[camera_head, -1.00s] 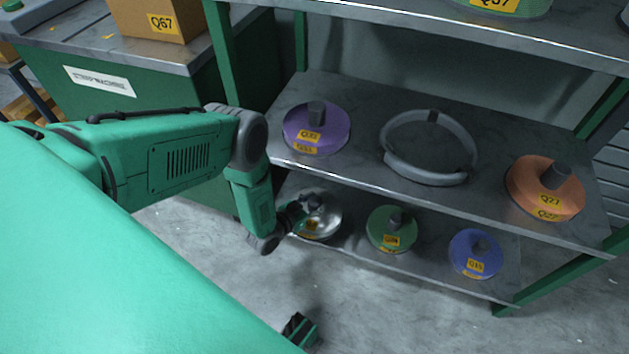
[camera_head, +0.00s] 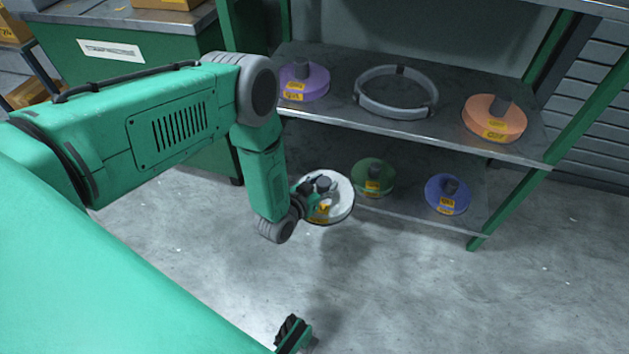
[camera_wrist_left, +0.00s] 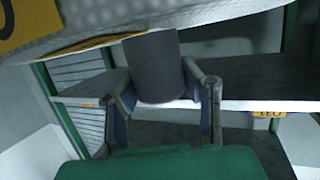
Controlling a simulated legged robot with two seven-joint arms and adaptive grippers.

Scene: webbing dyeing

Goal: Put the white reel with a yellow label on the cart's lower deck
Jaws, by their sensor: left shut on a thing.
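The white reel (camera_head: 340,196) with a yellow label is in my left gripper (camera_head: 312,190), off the shelf and in front of the lower shelf's left end. In the left wrist view my left gripper (camera_wrist_left: 165,97) is shut on the reel's dark grey hub, and the pale reel disc (camera_wrist_left: 90,40) fills the top of the picture with part of its yellow label. The tip of my right gripper (camera_head: 292,335) shows at the bottom edge of the head view; its fingers are too unclear to read. The cart is not in view.
The rack's lower shelf (camera_head: 410,205) holds a green reel (camera_head: 373,177) and a blue reel (camera_head: 447,194). The middle shelf (camera_head: 340,112) holds a purple reel (camera_head: 304,82), a grey ring (camera_head: 397,92) and an orange reel (camera_head: 494,118). A green workbench stands left. The floor in front is clear.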

